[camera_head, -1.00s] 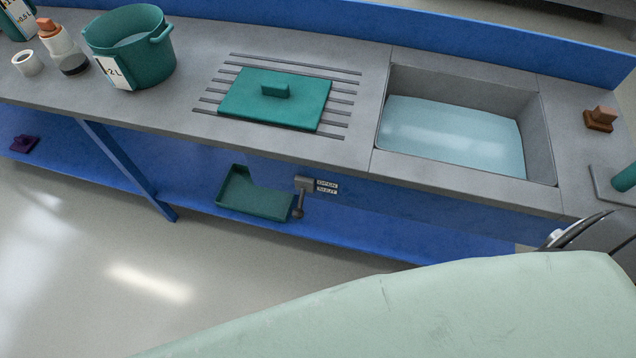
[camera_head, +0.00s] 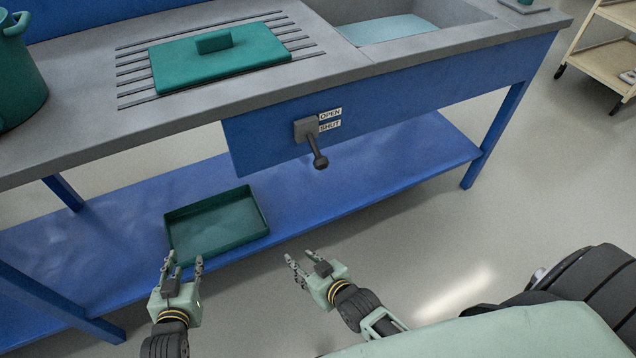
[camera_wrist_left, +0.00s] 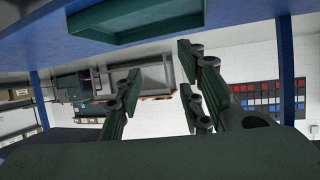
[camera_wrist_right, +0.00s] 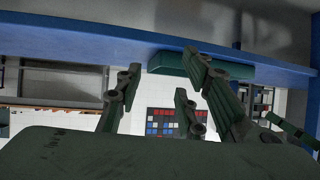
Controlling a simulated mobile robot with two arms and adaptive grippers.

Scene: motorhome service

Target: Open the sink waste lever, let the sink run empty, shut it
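The sink waste lever (camera_head: 318,156) is a dark handle with a round knob on a grey block on the blue front panel. It hangs down and tilts outward, nearer the SHUT label (camera_head: 330,126) than the OPEN label (camera_head: 330,115). The sink (camera_head: 420,22) is at the top and holds pale blue water (camera_head: 385,29); its far part is cut off. My left gripper (camera_head: 183,262) is open and empty in front of the lower shelf. My right gripper (camera_head: 297,266) is open and empty, below and apart from the lever. Both wrist views show spread fingers.
A green tray (camera_head: 258,234) lies on the blue lower shelf (camera_head: 400,165). A green lid (camera_head: 165,68) with a handle lies on the grooved worktop. A green pot (camera_head: 22,85) stands at the left. A wooden trolley (camera_head: 606,62) stands at the right. The floor before the bench is clear.

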